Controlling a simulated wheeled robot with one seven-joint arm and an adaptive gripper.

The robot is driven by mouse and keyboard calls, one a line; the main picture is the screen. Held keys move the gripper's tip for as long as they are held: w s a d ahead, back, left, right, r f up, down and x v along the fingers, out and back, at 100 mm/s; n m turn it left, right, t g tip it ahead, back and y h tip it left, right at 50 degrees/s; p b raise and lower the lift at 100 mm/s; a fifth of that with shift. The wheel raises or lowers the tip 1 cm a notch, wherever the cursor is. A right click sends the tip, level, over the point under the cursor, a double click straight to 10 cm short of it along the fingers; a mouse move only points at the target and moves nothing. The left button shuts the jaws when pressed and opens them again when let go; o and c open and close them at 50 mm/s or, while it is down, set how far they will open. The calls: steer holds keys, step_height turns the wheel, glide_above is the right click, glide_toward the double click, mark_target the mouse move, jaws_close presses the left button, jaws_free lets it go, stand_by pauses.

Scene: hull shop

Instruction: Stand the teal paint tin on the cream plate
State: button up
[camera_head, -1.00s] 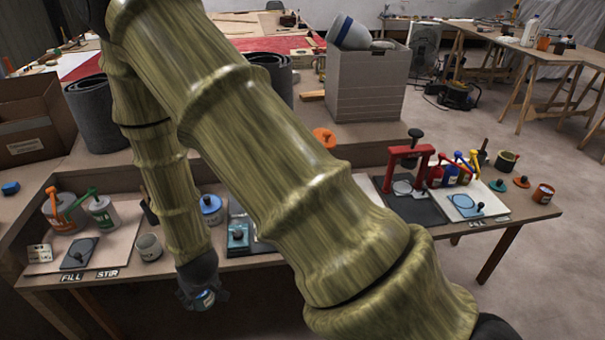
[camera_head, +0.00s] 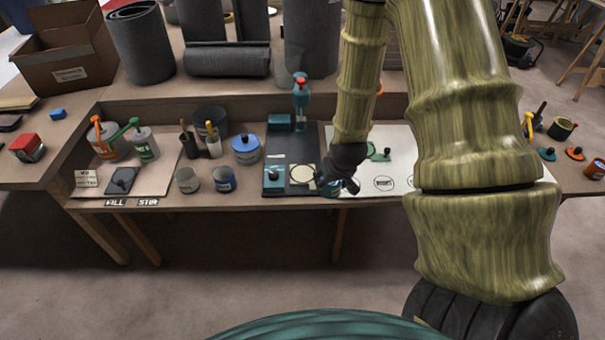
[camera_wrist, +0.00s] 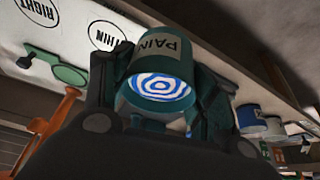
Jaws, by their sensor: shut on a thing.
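The teal paint tin (camera_wrist: 163,63) is held between the two dark fingers of my gripper (camera_wrist: 165,85) in the wrist view. Its label and a blue-and-white ringed end show; it looks tilted in that view. In the head view my gripper (camera_head: 333,181) is at the right edge of a dark board, just right of the cream plate (camera_head: 302,174). The tin is mostly hidden by the fingers there. The plate lies flat and looks empty. I cannot tell the tin's height above the board. The plate cannot be made out in the wrist view.
The dark board (camera_head: 285,190) also bears a teal block with a knob (camera_head: 274,177) and a teal upright tool (camera_head: 301,95). A white sheet (camera_head: 400,186) lies right.

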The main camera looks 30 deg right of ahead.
steer(key=shift+s+d, duration=0.35)
steer(key=shift+d, duration=0.35)
steer(key=w, duration=0.5)
steer(key=w+a+f+p, duration=0.1)
steer(key=w, duration=0.4)
steer(key=w+p, duration=0.1)
steer(key=w, duration=0.4)
steer(key=shift+w+a+f, duration=0.3)
steer(key=shift+f+p, duration=0.5)
steer(key=shift+f, duration=1.2)
steer(key=shift+f, duration=0.2)
steer(key=o, duration=1.2)
steer(key=shift+r, duration=0.1)
